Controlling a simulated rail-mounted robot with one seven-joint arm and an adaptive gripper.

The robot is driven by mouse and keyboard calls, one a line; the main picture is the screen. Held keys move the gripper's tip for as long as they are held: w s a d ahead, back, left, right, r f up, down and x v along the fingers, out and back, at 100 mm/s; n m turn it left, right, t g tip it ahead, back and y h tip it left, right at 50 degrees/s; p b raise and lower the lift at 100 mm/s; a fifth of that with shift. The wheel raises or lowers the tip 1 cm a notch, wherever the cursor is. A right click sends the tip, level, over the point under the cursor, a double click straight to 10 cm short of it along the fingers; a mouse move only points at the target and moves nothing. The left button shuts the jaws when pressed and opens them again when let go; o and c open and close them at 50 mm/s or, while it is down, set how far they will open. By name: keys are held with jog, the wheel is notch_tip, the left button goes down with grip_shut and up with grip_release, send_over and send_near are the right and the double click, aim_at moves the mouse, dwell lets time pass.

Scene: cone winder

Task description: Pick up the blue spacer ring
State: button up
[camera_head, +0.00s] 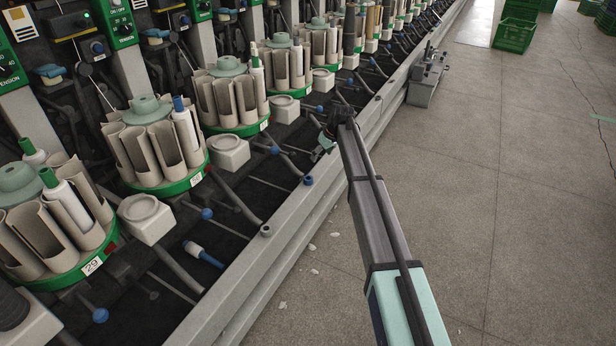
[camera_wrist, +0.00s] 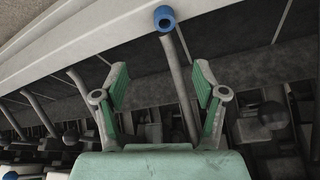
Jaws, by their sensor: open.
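The blue spacer ring (camera_head: 308,180) is a small blue ring with a dark hole. It sits on the pale metal rail along the front of the machine. It also shows at the top middle of the wrist view (camera_wrist: 164,18), beyond the fingertips. My gripper (camera_wrist: 160,85) has its two green-padded fingers spread wide with nothing between them. In the head view my gripper (camera_head: 324,148) is small and partly hidden by my arm. It is over the machine side of the rail, a little beyond and to the right of the ring, apart from it.
A grey ring-like piece (camera_head: 266,230) lies nearer on the rail. Green-based carousels (camera_head: 163,160) with grey holders and bobbins line the left. Several blue-knobbed levers (camera_head: 207,214) stick out near the rail. A grey metal fixture (camera_head: 425,85) stands farther along.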

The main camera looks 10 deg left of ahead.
jog(key=b, duration=0.3)
send_over(309, 178)
jog(key=s+d, duration=0.2)
jog(key=shift+n, duration=0.3)
jog(key=f, duration=1)
jog(key=shift+w+d+f, duration=0.1)
jog(key=shift+w+f, duration=0.1)
jog(key=shift+b+x, duration=1.4)
jog(key=shift+x, duration=1.65)
jog(key=shift+s, duration=0.2)
jog(key=shift+c, duration=0.4)
jog(key=c, duration=0.9)
